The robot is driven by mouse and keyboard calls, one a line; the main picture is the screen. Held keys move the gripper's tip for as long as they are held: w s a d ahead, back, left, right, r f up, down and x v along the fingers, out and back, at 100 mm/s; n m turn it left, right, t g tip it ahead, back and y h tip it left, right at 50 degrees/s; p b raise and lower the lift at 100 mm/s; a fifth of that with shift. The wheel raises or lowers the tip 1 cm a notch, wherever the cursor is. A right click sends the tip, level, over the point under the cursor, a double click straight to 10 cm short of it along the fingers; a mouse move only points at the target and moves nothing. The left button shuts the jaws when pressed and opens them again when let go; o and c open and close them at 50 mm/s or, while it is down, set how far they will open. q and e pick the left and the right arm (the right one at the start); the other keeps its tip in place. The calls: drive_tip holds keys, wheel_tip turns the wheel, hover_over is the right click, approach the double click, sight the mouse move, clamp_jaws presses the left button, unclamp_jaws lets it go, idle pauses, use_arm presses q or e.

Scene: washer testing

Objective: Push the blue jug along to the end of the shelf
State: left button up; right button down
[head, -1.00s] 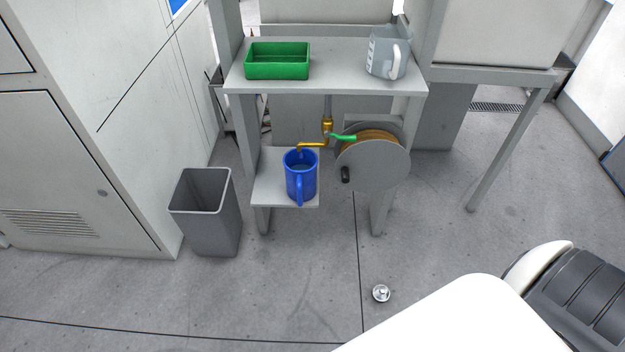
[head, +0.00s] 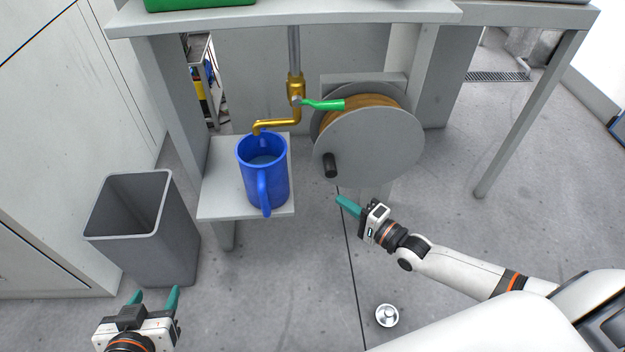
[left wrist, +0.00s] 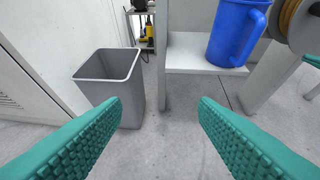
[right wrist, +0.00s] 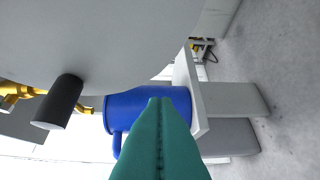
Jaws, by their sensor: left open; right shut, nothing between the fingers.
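The blue jug (head: 261,172) stands upright on the small low shelf (head: 219,194), near its right end, with its handle facing me. The brass tap's spout is over its rim. The jug also shows in the left wrist view (left wrist: 231,36) and, sideways, in the right wrist view (right wrist: 150,105). My left gripper (head: 154,297) is open and empty, low in front of the bin and left of the jug. My right gripper (head: 350,206) is shut and empty, below the hose reel and right of the jug, apart from it.
A grey bin (head: 146,237) stands left of the shelf. A hose reel (head: 368,147) with a black knob hangs to the right, beside the brass tap (head: 295,90) with its green lever. A green tray (head: 200,4) sits on the upper bench. A small metal disc (head: 387,315) lies on the floor.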

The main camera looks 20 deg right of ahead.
use_arm(q)
drive_tip(key=w+d+r+t+h+b, duration=0.1)
drive_tip(key=r+t, duration=0.3)
drive_tip(key=r, duration=0.2)
drive_tip(key=w+d+r+t+h+b, duration=0.2)
drive_tip(key=r+t, duration=0.3)
drive_tip(key=r, duration=0.1)
drive_tip(key=shift+r, duration=0.4)
use_arm(e)
drive_tip(key=s+a+x, duration=0.1)
drive_tip(key=a+x, duration=0.1)
drive_tip(key=x, duration=1.1)
drive_tip(key=shift+a+r, duration=0.3)
drive_tip(key=shift+r, duration=0.05)
use_arm(q)
drive_tip(key=shift+w, duration=0.1)
use_arm(e)
drive_tip(key=shift+s, duration=0.15)
